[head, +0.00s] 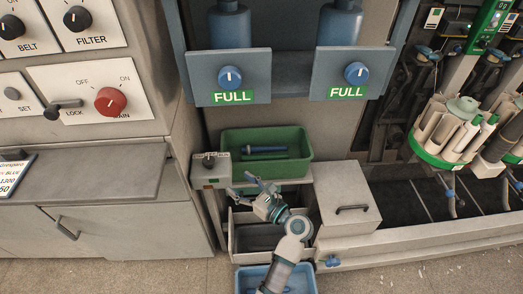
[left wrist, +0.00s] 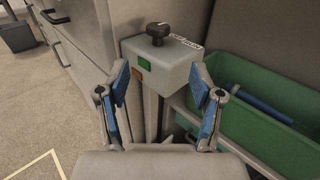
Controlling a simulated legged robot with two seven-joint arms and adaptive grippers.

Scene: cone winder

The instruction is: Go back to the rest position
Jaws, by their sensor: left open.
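My left gripper (head: 240,185) is in front of the shelf with the green bin, at the lower middle of the head view. Its arm comes up from the bottom edge. In the left wrist view my left gripper (left wrist: 160,78) has its two blue-padded fingers wide apart, with nothing between them. A small grey box (left wrist: 163,66) with a black knob, a green square and an orange square lies beyond the fingers. The same grey box (head: 211,171) is just left of the gripper in the head view. My right gripper is in neither view.
A green bin (head: 304,147) holding a blue rod stands behind my gripper. An open drawer (head: 233,236) and a blue bin (head: 243,279) lie below. A lidded box (head: 345,196) is at right. Cabinets with knobs stand left; a bobbin-laden machine (head: 449,127) stands right.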

